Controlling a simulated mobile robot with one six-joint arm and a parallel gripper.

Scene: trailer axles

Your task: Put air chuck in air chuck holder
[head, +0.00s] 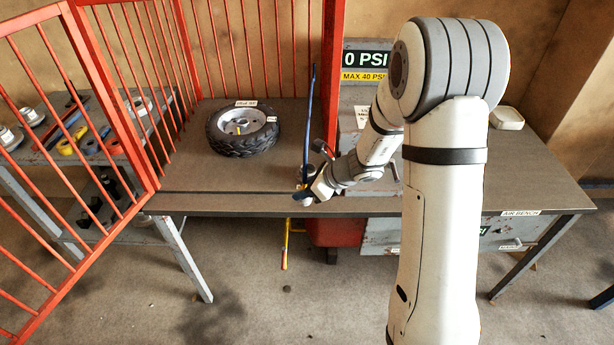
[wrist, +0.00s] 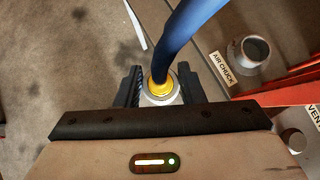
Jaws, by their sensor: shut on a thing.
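My gripper (wrist: 159,90) is shut on the air chuck (wrist: 160,98), a silver round fitting with a yellow ring, with one dark finger on each side. A blue hose (wrist: 185,32) rises from the chuck. In the head view my gripper (head: 306,194) is at the front edge of the bench, and the hose (head: 312,105) runs steeply upward. The air chuck holder (wrist: 252,50), a grey open cup beside a label reading AIR CHUCK, is to the right of the chuck in the wrist view, apart from it.
A tyre (head: 243,127) lies on the bench (head: 545,180) inside a red barred cage (head: 120,90). A PSI display (head: 366,60) stands behind my arm. A side table (head: 30,158) with parts is at left. A second grey cup (wrist: 292,139) shows at the wrist view's right edge.

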